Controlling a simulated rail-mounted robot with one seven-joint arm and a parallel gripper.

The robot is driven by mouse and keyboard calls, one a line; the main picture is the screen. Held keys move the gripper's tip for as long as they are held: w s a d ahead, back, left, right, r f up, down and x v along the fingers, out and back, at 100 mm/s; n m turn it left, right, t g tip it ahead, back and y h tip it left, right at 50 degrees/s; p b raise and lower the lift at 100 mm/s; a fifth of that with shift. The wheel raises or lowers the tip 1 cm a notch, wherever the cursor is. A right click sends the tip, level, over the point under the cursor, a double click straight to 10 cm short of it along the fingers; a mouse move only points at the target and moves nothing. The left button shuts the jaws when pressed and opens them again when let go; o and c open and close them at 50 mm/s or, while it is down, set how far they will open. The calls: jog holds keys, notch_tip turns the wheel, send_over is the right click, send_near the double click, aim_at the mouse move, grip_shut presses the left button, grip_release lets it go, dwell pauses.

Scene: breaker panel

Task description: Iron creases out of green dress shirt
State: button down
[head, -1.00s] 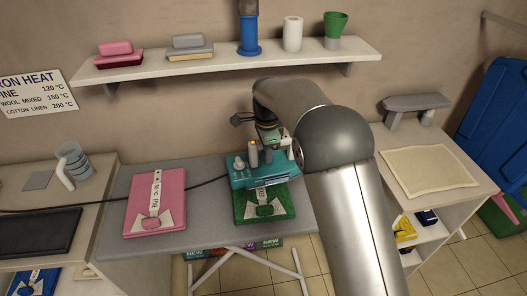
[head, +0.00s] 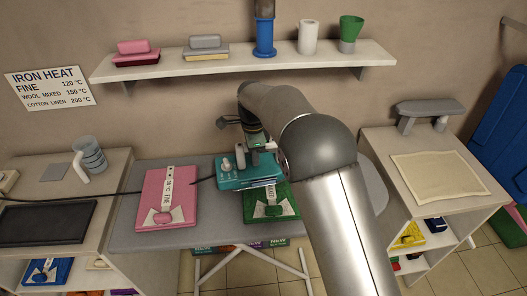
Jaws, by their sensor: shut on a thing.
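The folded green dress shirt (head: 286,204) lies on the grey ironing board (head: 225,237), a paler tie-like piece down its middle. A teal iron (head: 248,183) with a cord trailing left covers its upper left part and reaches past its left edge. I cannot tell whether the iron touches the cloth. My gripper (head: 262,148) is above the iron, shut on its handle; its fingers are partly hidden by the arm. Creases are too small to make out.
A folded pink shirt (head: 167,199) lies left on the board. A heat sign (head: 48,88) hangs on the wall. A shelf (head: 240,66) runs above, holding several items. A side table with a cream cloth (head: 436,172) stands right. A dark pad (head: 45,224) is at left.

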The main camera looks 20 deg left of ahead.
aim_at(241, 157)
jog(key=s+a, duration=0.1)
jog(key=a, duration=0.2)
jog(key=shift+s+f+p, duration=0.15)
jog(key=shift+s+p, duration=0.15)
jog(key=shift+s, duration=0.1)
jog(key=shift+s+a+f, duration=0.1)
jog(key=shift+s+a, duration=0.05)
jog(key=shift+w+d+r+b, duration=0.1)
jog(key=shift+w+d+b, duration=0.1)
jog(key=shift+w+d, duration=1.1)
jog(key=shift+w+d+r+b, duration=0.15)
jog(key=shift+w+d, duration=0.4)
jog(key=shift+d, duration=1.4)
jog(key=shift+w+d+f+b, duration=0.1)
jog(key=shift+w+d+b, duration=0.15)
jog(key=shift+w+d, duration=1.05)
jog(key=shift+s+d, duration=0.35)
jog(key=shift+s, duration=0.05)
jog(key=shift+r, duration=0.2)
jog(key=shift+a+r+p, duration=0.2)
jog(key=shift+r+p, duration=1.55)
jog(key=shift+r, duration=0.8)
